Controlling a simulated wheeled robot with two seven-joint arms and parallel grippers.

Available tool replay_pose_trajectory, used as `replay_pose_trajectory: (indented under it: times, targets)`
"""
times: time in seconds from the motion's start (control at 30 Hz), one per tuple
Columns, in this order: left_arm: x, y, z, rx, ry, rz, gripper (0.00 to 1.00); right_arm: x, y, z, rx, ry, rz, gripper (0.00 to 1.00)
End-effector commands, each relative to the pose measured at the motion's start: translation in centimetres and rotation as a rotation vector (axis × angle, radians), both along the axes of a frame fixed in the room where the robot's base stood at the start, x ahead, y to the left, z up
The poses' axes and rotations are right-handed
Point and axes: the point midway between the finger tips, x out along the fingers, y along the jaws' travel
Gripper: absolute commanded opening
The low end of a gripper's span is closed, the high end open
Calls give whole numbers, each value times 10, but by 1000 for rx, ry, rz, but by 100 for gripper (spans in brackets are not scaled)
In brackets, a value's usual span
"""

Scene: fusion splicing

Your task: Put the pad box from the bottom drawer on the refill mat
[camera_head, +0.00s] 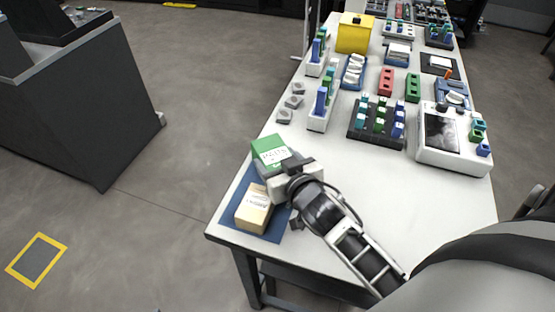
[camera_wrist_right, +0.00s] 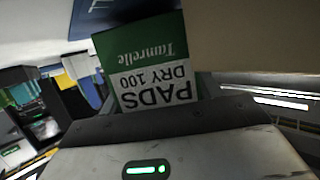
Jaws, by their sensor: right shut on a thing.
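The pad box (camera_head: 268,148) is green with a white label; in the right wrist view the pad box (camera_wrist_right: 150,60) reads "PADS DRY 100". My right gripper (camera_head: 281,168) is shut on it, and the gripper body (camera_wrist_right: 165,125) covers its lower part in the wrist view. The refill mat (camera_head: 240,190) is blue and lies at the near left corner of the table. The pad box is over or just beyond the mat's far end; I cannot tell whether it touches anything below. My left gripper is not in view, and no drawer is clearly seen.
A tan box (camera_head: 254,208) stands on the mat, close to my right gripper. A white device (camera_head: 450,138) stands to the right.

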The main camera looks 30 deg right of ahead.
Motion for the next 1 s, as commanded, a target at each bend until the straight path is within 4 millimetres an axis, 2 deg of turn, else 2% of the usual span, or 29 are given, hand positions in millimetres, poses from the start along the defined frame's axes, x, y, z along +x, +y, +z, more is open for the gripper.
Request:
replay_pose_trajectory:
  times: [1.0]
  targets:
    - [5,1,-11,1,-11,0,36,-3,2,-24,3,12,2,35]
